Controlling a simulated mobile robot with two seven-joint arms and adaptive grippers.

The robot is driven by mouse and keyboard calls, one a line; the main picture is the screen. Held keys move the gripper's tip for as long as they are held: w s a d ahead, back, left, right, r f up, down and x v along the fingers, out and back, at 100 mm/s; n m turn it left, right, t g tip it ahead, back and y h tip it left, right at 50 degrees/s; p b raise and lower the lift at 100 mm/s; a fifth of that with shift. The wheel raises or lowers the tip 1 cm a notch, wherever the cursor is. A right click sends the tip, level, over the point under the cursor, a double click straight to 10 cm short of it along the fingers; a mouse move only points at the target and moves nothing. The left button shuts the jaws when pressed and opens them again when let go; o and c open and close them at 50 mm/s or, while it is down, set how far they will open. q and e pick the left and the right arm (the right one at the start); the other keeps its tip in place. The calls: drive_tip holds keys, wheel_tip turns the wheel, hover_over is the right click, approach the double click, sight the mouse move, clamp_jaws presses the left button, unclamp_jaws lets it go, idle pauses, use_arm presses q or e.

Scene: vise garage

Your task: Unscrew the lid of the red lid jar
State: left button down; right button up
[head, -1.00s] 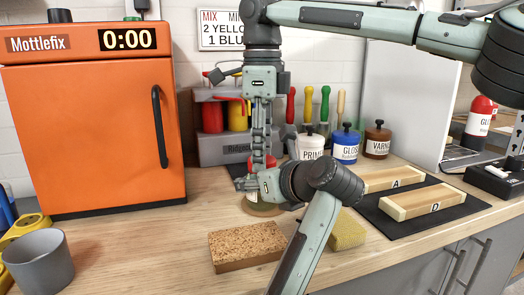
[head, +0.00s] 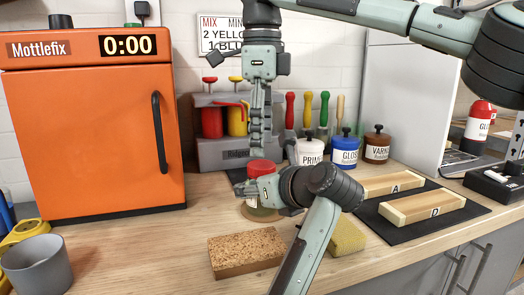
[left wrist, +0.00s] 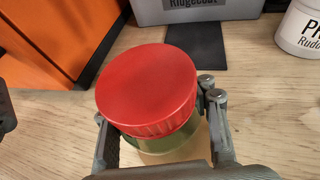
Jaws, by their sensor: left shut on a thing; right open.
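The jar (head: 262,212) stands on the wooden bench, partly hidden behind my left gripper. Its red lid (head: 261,168) sits on top of it. In the left wrist view the red lid (left wrist: 150,88) covers the jar mouth, with the greenish jar body (left wrist: 165,140) below it. Whether the lid is loose cannot be told. My left gripper (head: 248,190) is shut on the jar body, with one finger on each side in the left wrist view (left wrist: 160,130). My right gripper (head: 261,148) points down just above the lid, open and empty, seen edge-on.
A cork block (head: 247,252) and a yellow sponge (head: 346,237) lie in front. A grey rack (head: 222,152) and paint pots (head: 345,150) stand behind. An orange cabinet (head: 85,140) is at left.

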sight(262, 164)
drive_tip(key=shift+r, duration=0.55)
drive_tip(key=shift+c, duration=0.3)
wheel_tip(262, 164, up, 3)
drive_tip(key=m, duration=0.3)
drive_tip(key=shift+f, duration=4.05)
drive_tip(key=shift+c, duration=0.6)
drive_tip(key=c, duration=1.1)
drive_tip(key=shift+s+a+n, duration=0.1)
drive_tip(key=shift+n, duration=1.4)
